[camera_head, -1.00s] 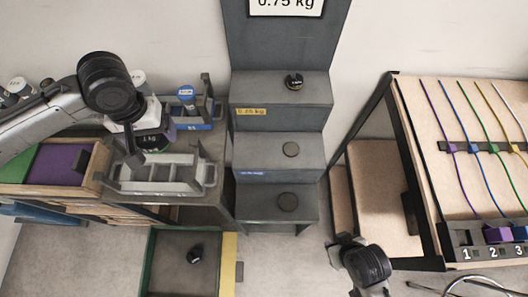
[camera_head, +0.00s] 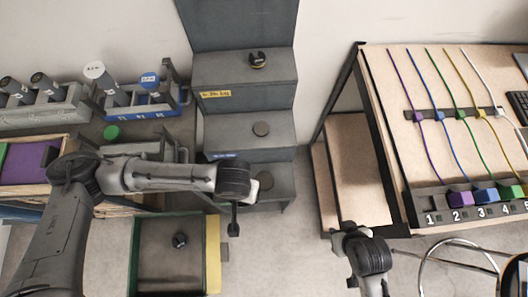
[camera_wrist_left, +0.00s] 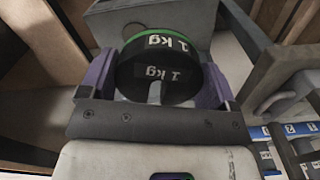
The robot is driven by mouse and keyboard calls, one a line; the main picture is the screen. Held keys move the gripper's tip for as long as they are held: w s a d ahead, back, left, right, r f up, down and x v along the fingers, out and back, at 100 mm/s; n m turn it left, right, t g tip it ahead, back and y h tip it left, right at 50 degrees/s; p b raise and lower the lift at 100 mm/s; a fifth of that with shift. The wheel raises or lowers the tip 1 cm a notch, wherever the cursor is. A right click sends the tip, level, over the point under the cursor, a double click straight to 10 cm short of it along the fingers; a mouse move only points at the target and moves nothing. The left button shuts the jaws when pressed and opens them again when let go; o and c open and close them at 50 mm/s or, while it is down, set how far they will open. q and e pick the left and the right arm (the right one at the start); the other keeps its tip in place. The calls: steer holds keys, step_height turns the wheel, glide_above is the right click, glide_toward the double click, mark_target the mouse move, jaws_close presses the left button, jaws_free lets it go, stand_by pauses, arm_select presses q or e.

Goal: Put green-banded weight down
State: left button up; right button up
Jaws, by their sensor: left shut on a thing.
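The green-banded weight (camera_wrist_left: 165,65) is a black cylinder marked 1 kg, with a green ring at its far end. In the left wrist view it sits between the purple fingers of my left gripper (camera_wrist_left: 155,85), which is shut on it. In the head view my left forearm lies over the lowest step (camera_head: 283,187) of the grey stair stand, hiding the held weight and most of the gripper.
A slotted black weight (camera_head: 257,61) sits on the top step. A small green round thing (camera_head: 112,132) is by the rack at left. Cylinders stand in the grey rack (camera_head: 40,118) and blue rack (camera_head: 155,112).

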arm_select(q)
steer(key=s+d+f, duration=0.2)
steer(key=s+d, duration=0.2)
steer(key=d, duration=0.3)
steer(key=s+d+f, duration=0.3)
steer(key=s+d, duration=0.2)
steer(key=d, duration=0.2)
steer(key=b, duration=0.4)
glide_above(264, 182)
steer(key=shift+m, duration=0.4)
step_height(264, 182, down, 10)
steer(key=shift+w+f, duration=0.1)
steer(key=shift+f+b, duration=1)
steer(key=shift+f, duration=1.05)
